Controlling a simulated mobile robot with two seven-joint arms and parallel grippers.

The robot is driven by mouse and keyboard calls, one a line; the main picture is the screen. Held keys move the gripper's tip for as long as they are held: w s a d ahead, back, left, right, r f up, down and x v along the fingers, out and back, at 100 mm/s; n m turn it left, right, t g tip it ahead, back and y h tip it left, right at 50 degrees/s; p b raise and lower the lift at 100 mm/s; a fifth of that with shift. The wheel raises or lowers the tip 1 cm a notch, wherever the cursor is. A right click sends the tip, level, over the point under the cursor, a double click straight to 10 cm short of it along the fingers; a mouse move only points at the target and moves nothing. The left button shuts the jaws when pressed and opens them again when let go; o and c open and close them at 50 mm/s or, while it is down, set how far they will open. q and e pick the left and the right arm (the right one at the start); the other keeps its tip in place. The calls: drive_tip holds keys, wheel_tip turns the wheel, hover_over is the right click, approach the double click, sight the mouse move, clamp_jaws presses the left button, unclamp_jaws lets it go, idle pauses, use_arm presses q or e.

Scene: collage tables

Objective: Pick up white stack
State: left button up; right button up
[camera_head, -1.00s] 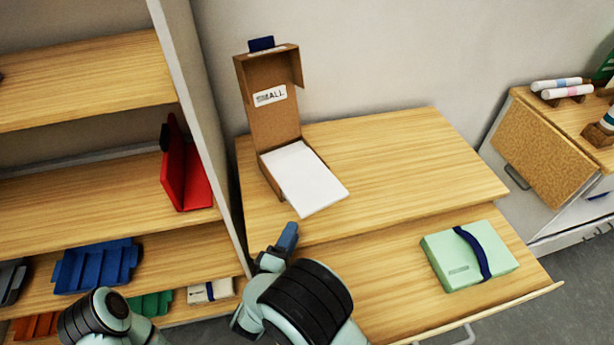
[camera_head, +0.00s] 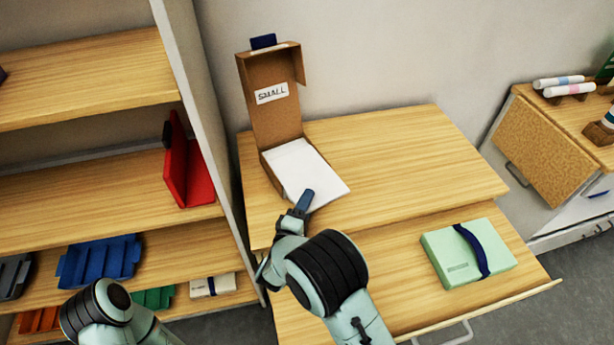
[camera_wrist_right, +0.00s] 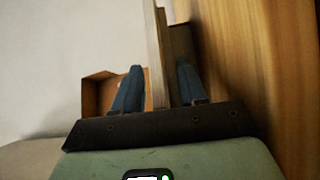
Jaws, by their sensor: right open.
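The white stack (camera_head: 309,172) lies flat in the open cardboard box marked SMALL (camera_head: 272,110), its near end sticking out over the front. My right gripper (camera_head: 304,202) is at the stack's near edge in the head view. In the right wrist view the two blue fingers of my right gripper (camera_wrist_right: 157,85) are apart. A thin pale edge, which looks like the stack (camera_wrist_right: 158,55), stands between them. I cannot tell whether either finger touches it. Part of my left arm shows at the lower left of the head view; its gripper is out of view.
The box stands on a wooden table (camera_head: 400,160) against the wall. A lower pull-out surface (camera_head: 370,270) holds a green box with a blue band (camera_head: 467,253). Shelves (camera_head: 80,215) with a red holder (camera_head: 186,170) and blue tray (camera_head: 98,262) stand left.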

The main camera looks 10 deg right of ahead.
clamp_jaws()
drive_tip(key=shift+r, duration=0.1)
